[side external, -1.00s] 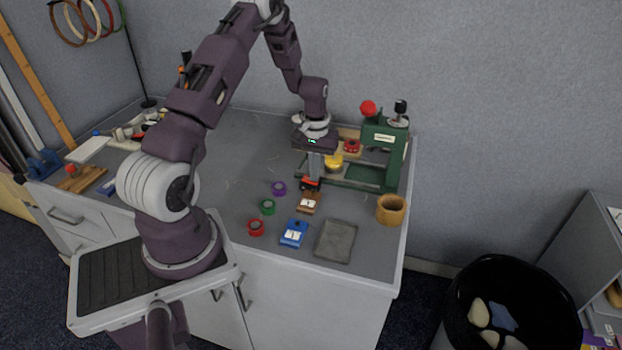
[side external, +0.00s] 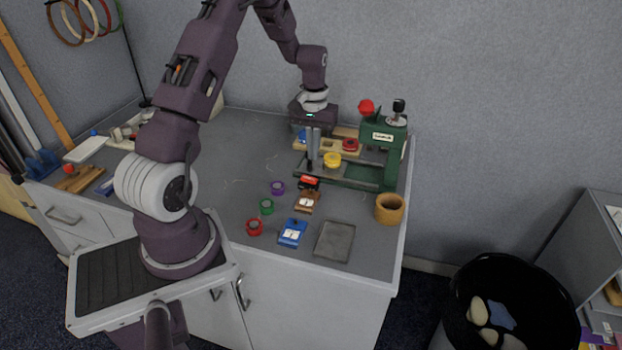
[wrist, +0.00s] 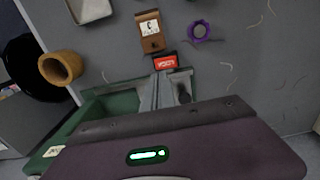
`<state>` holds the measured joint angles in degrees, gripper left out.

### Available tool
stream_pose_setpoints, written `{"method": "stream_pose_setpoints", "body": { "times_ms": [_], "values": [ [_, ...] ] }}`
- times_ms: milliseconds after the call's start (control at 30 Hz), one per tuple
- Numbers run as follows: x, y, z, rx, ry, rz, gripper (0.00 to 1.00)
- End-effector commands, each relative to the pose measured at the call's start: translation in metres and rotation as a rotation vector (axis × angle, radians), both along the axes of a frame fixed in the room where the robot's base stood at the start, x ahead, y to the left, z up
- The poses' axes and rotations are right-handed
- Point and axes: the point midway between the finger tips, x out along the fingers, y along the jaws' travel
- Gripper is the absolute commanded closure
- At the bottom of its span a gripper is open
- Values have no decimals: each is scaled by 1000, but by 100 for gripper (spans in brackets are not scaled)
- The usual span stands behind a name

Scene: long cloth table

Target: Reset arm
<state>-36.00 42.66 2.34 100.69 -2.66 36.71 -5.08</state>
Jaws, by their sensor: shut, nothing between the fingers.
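My gripper (side external: 313,166) is shut and empty. In the side external view it points down, above the near left end of the green press (side external: 384,150). The yellow round piece (side external: 332,159) shows just right of the fingers. In the wrist view my gripper (wrist: 168,80) has its fingers together, and the small red and black block (wrist: 165,62) shows just beyond the tips. The block (side external: 309,182) lies at the back end of the brown stamp-like piece (side external: 306,202). I cannot tell the exact height of the fingertips.
Purple (side external: 277,187), green (side external: 266,206) and red (side external: 254,227) rings lie left of the blue piece (side external: 292,233). A grey tray (side external: 334,242) and tan cup (side external: 389,209) stand near the right edge. Tools lie at the far left; the table's middle is mostly clear.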

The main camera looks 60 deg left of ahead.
Motion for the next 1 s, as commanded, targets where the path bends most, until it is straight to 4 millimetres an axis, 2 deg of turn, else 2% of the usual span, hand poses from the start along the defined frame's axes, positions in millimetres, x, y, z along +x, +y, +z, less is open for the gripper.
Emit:
{"method": "stream_pose_setpoints", "body": {
  "times_ms": [67, 167, 233, 300, 367, 433, 500, 600, 700, 800, 1000],
  "values": [
    [2, -7, 13, 8, -13, -20, 100],
    [5, -43, 66, 37, -66, -105, 100],
    [-4, -83, 115, 65, -117, -195, 100],
    [-25, -127, 158, 90, -173, -295, 100],
    [-51, -163, 189, 111, -224, -385, 100],
    [-89, -200, 214, 135, -284, -488, 100],
    [-128, -227, 227, 155, -341, -581, 100],
    [-173, -250, 231, 175, -408, -683, 100],
    [-201, -260, 228, 187, -448, -744, 100],
    [-212, -264, 225, 192, -464, -769, 100],
    [-213, -264, 225, 192, -466, -772, 100]
  ]
}}
